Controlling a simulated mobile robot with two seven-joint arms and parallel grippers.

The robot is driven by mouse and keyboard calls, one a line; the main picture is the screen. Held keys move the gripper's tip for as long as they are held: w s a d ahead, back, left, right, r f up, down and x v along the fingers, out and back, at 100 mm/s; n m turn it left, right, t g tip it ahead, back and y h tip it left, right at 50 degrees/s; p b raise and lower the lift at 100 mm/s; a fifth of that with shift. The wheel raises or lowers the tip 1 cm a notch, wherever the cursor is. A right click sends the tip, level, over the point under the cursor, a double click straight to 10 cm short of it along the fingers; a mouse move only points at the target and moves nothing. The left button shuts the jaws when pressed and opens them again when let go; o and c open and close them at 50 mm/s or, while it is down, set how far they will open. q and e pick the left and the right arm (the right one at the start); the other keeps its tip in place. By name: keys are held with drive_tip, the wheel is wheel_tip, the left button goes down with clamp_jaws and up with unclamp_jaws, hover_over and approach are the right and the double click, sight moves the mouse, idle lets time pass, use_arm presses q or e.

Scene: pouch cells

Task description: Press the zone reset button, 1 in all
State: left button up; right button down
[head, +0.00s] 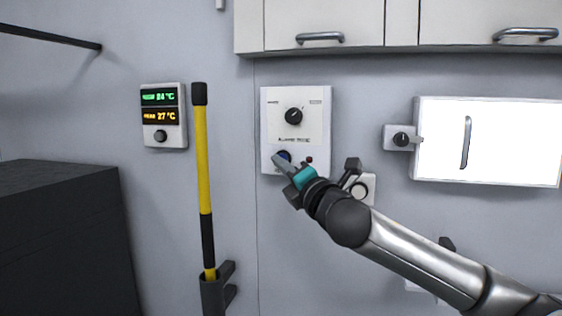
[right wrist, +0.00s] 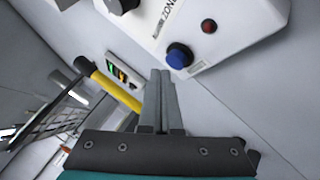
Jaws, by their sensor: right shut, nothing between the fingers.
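A white wall panel (head: 317,135) carries a black rotary knob (head: 294,116), a blue push button (head: 284,155) and a small red lamp (head: 309,160). My right gripper (head: 279,161) is shut and empty, its fingertips in front of the blue button's lower part. In the right wrist view, the blue button (right wrist: 179,56) is just up and right of the shut fingertips (right wrist: 160,74), with a small visible gap in the picture. The red lamp (right wrist: 208,26) is further right. I cannot tell how far the tips are from the panel face. My left gripper is not in view.
A box with a round button (head: 361,189) is partly behind my right wrist. A yellow pole (head: 204,160) and a temperature display (head: 164,115) are to the left. Cabinets (head: 360,22) hang above. A bright white door (head: 500,140) with a latch is at the right.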

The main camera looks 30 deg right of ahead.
drive_tip(key=s+a, duration=0.3)
drive_tip(key=shift+s+a, duration=0.1)
drive_tip(key=shift+a, duration=0.3)
idle(0.3)
idle(0.7)
